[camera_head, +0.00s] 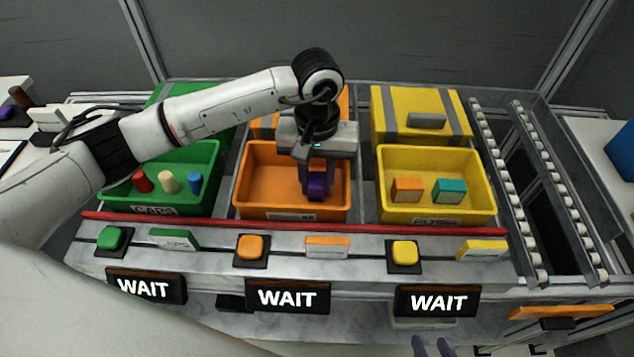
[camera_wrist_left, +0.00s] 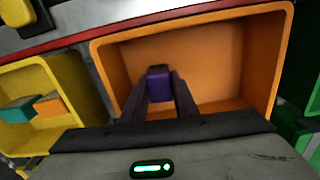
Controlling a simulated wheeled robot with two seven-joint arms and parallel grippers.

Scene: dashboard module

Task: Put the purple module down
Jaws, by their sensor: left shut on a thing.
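The purple module (camera_head: 318,187) is a small dark purple block. My left gripper (camera_head: 318,182) is shut on it and holds it over the orange bin (camera_head: 262,205). In the left wrist view the purple module (camera_wrist_left: 159,84) sits between the two dark fingers of my left gripper (camera_wrist_left: 159,92), with the orange bin (camera_wrist_left: 222,55) behind it. No other object shows in the orange bin. I cannot tell whether the module touches the bin floor.
The green bin (camera_head: 205,165) at left holds red, cream and blue pegs. The yellow bin (camera_head: 480,165) at right holds an orange block (camera_head: 407,190) and a teal block (camera_head: 449,190). A red rail (camera_head: 300,225) runs along the front. Buttons and WAIT signs stand before it.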

